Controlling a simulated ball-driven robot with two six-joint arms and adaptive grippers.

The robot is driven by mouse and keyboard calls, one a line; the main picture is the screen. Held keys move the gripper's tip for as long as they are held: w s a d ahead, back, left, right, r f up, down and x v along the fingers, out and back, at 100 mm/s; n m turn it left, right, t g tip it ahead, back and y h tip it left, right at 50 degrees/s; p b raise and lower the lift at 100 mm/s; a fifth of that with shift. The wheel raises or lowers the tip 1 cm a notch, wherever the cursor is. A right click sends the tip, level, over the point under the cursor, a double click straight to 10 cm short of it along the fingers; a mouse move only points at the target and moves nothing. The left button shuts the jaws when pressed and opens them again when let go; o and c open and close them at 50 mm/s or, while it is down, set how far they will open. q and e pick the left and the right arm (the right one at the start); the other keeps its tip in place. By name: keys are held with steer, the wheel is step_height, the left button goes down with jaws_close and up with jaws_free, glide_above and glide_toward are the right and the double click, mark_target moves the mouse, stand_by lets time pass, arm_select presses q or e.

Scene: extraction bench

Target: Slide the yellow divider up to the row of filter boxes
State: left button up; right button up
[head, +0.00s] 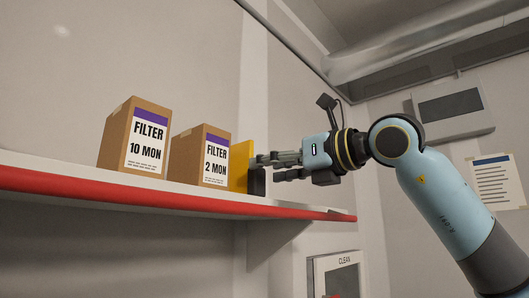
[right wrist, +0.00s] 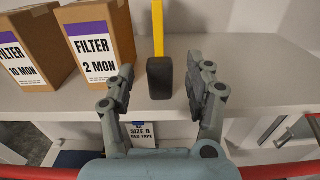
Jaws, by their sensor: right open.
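The yellow divider (head: 240,166) stands upright on the shelf, just right of the filter boxes, with a dark block (head: 258,182) at its near end. In the right wrist view the divider (right wrist: 158,28) is seen edge-on, and its dark block (right wrist: 159,78) lies between my open fingers. The 10 MON filter box (head: 136,137) and the 2 MON filter box (head: 201,155) stand in a row to its left. A narrow gap shows between the 2 MON box (right wrist: 97,40) and the divider. My right gripper (head: 277,167) is open around the block, apparently not touching it. My left gripper is not in view.
The white shelf (right wrist: 245,72) has a red front edge (head: 150,190) and is clear to the right of the divider. Below it, a label reading SIZE B (right wrist: 143,134) shows. A wall panel (head: 450,107) and a paper notice (head: 495,182) are at right.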

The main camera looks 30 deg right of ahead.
steer(key=shift+p+x, duration=0.45)
steer(key=shift+x, duration=0.65)
jaws_close()
